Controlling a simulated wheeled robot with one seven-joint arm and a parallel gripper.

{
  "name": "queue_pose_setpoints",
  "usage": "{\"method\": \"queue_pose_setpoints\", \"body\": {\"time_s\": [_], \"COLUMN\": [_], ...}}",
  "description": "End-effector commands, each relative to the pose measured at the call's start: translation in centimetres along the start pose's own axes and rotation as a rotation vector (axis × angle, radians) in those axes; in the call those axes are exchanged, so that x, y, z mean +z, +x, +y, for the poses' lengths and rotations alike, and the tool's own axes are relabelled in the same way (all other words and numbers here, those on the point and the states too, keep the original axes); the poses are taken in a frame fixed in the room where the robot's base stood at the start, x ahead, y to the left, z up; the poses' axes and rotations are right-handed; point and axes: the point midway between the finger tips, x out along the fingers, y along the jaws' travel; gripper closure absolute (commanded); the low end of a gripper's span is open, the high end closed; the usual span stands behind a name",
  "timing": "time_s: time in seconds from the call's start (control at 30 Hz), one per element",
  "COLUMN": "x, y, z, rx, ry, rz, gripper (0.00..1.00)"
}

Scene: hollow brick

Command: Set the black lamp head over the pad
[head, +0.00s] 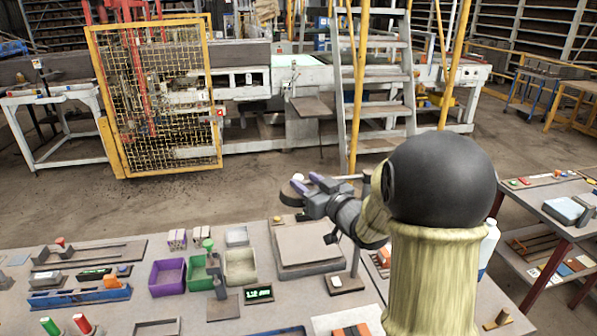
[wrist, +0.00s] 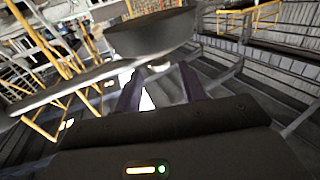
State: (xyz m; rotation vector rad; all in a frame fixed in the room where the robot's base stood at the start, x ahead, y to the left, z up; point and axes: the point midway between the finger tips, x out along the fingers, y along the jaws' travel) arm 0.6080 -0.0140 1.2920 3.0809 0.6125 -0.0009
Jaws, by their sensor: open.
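My gripper (head: 306,183) is open, with purple fingertips, above the back edge of the workbench. In the wrist view the gripper (wrist: 160,82) has nothing between its fingers. A dark bowl-shaped lamp head (wrist: 150,36) is just beyond the fingertips, with a pale bulb under it; I cannot tell whether they touch. In the head view a small dark piece of the lamp head (head: 289,198) shows beside the fingers, and the rest is hidden. A thin lamp post (head: 359,230) stands right of the square grey pad (head: 308,243), which lies on the bench below my gripper.
A white bottle (head: 488,248) stands at the right. Open floor lies behind the bench.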

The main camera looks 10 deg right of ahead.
Motion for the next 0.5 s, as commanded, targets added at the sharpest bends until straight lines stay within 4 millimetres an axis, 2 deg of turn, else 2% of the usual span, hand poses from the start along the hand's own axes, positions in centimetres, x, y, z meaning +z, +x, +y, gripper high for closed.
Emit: {"method": "queue_pose_setpoints", "body": {"time_s": [0.1, 0.2, 0.5], "x": [-0.2, -0.1, 0.0], "y": [2.1, 3.2, 4.0], "z": [-0.1, -0.1, 0.0], "rx": [-0.003, -0.002, 0.000], "ry": [0.002, 0.001, 0.000], "rz": [0.000, -0.001, 0.001], "gripper": [0.59, 0.59, 0.59]}}
